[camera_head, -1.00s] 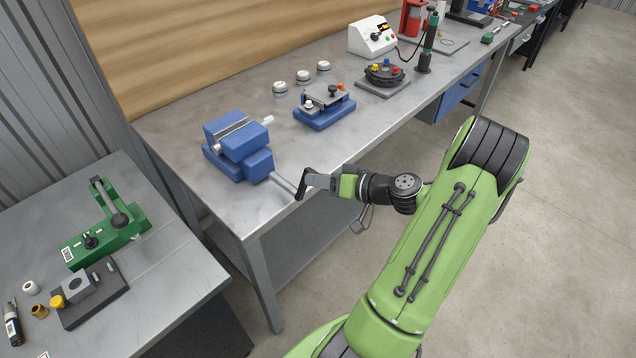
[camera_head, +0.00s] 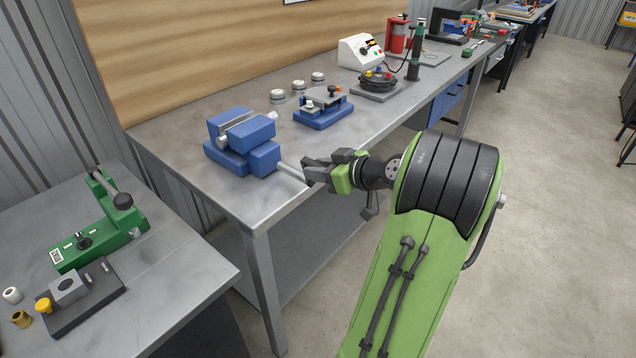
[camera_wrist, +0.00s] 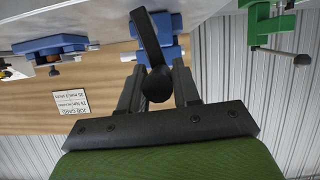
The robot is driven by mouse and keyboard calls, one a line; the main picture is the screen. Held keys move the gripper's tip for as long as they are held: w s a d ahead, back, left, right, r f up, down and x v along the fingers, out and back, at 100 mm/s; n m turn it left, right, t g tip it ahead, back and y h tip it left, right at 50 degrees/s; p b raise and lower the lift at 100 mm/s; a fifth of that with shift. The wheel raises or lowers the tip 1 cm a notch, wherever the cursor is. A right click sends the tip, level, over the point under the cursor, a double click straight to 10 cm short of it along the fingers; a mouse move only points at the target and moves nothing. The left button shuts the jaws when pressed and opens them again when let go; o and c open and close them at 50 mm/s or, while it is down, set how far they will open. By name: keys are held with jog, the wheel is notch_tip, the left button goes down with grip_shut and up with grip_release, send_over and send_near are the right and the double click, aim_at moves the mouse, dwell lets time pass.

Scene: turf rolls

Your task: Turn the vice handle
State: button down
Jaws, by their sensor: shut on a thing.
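The blue vice (camera_head: 243,142) stands on the left part of the steel workbench, and a grey shaft (camera_head: 290,171) sticks out of its front toward the bench edge. My gripper (camera_head: 312,172) is at the outer end of that shaft. In the wrist view, the dark vice handle (camera_wrist: 148,40) with a round knob (camera_wrist: 157,85) lies between the two fingers of my gripper (camera_wrist: 158,88), and the blue vice (camera_wrist: 172,28) is behind it. The gripper is shut on the handle near its knob. In the head view my gripper mostly hides the handle.
A blue fixture (camera_head: 323,108), small round pieces and a dark round fixture (camera_head: 378,82) stand farther along the bench. A green press (camera_head: 100,228) is on the lower table at left. The floor right of the bench is clear.

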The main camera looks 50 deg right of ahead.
jog(key=shift+a+f+b, duration=0.15)
jog(key=shift+a+b, duration=0.1)
jog(key=shift+b, duration=0.2)
jog(key=c, duration=0.9)
grip_release()
jog(key=shift+s, duration=0.1)
jog(key=p+v, duration=0.4)
jog(key=v, duration=1.1)
jog(key=shift+s+a+r, duration=0.1)
jog(key=shift+s+r, duration=0.15)
jog(key=shift+s, duration=0.05)
